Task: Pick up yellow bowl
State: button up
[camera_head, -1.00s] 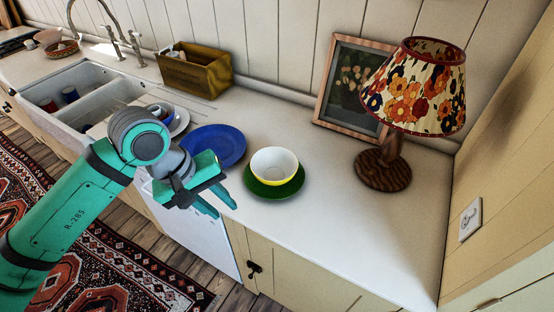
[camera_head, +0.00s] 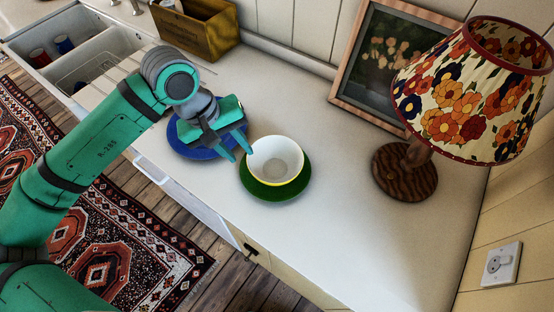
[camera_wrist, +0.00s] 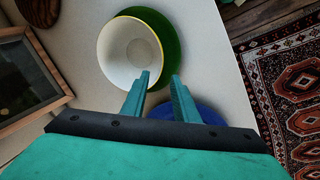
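The yellow bowl (camera_head: 275,161), white inside with a yellow rim, sits upright on a green plate (camera_head: 272,193) on the counter. In the wrist view the bowl (camera_wrist: 122,50) lies just beyond the fingertips, mostly to their left, with the green plate (camera_wrist: 167,30) under it. My gripper (camera_head: 240,157) is at the bowl's left, with its fingertips close to the rim. In the wrist view my gripper (camera_wrist: 160,77) is open, with a gap between the fingers and nothing held. I cannot tell whether the left finger touches the bowl.
A blue plate (camera_head: 185,150) lies under my gripper. A floral lamp (camera_head: 405,168) and a framed picture (camera_head: 372,60) stand to the right. A wooden box (camera_head: 197,28) and the sink (camera_head: 75,50) are at the back left. The counter in front of the lamp is clear.

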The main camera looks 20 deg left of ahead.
aim_at(248, 164)
jog(key=shift+s+d+x, duration=0.15)
jog(key=shift+x, duration=1.6)
jog(key=shift+s+d+x, duration=0.1)
jog(key=shift+s+x, duration=0.1)
jog(key=shift+x, duration=1.55)
grip_shut()
